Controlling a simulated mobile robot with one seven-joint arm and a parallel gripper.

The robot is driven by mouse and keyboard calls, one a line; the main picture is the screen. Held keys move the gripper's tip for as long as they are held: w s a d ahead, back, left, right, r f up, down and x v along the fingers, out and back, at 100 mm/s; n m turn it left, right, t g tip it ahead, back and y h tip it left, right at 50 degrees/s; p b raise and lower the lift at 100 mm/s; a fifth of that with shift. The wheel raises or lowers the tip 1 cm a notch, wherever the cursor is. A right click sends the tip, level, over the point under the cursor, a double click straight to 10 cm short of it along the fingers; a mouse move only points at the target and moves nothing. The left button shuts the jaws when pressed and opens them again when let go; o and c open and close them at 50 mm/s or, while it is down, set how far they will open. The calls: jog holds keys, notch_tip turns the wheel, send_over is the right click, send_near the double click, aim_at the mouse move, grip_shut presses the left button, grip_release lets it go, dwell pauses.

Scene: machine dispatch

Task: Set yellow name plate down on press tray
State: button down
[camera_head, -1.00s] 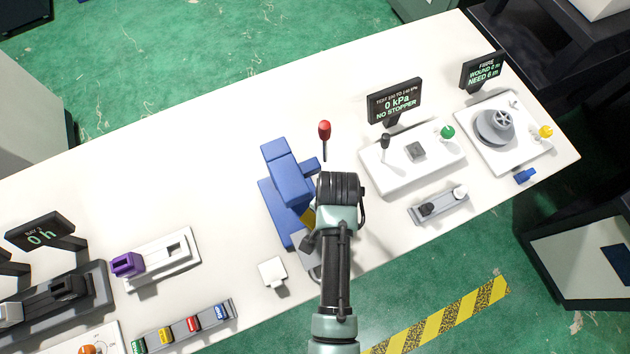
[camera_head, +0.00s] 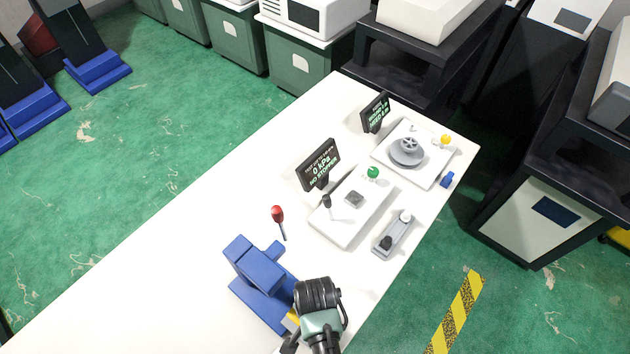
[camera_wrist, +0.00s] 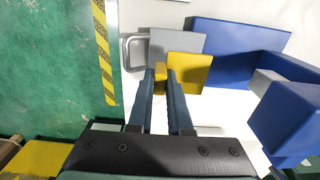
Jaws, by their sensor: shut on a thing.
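The yellow name plate (camera_wrist: 192,72) is in my gripper (camera_wrist: 161,78), whose fingers are shut on its raised yellow tab. In the wrist view the plate overlaps the corner of the grey press tray (camera_wrist: 173,42), which has a loop handle at its left; I cannot tell whether plate and tray touch. The blue press (camera_wrist: 232,36) stands to the right of the tray in the wrist view. In the head view the blue press (camera_head: 250,263) is beside my arm, and a sliver of the yellow plate (camera_head: 292,318) shows. My arm hides the tray there.
A red-knobbed lever (camera_head: 279,216) stands behind the press. A white test unit (camera_head: 350,220) with a display (camera_head: 319,163) and a grey holder (camera_head: 392,236) lie to the right. The white table (camera_head: 170,255) is clear to the left of the press.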

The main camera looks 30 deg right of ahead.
jog(key=shift+f+b, duration=2.25)
jog(key=shift+f, duration=0.85)
jog(key=shift+f+b, duration=0.35)
jog(key=shift+f, duration=0.15)
jog(key=c, duration=0.8)
grip_release()
jog(key=shift+o, duration=0.2)
notch_tip(320, 180, up, 13)
jog(key=shift+b, duration=0.4)
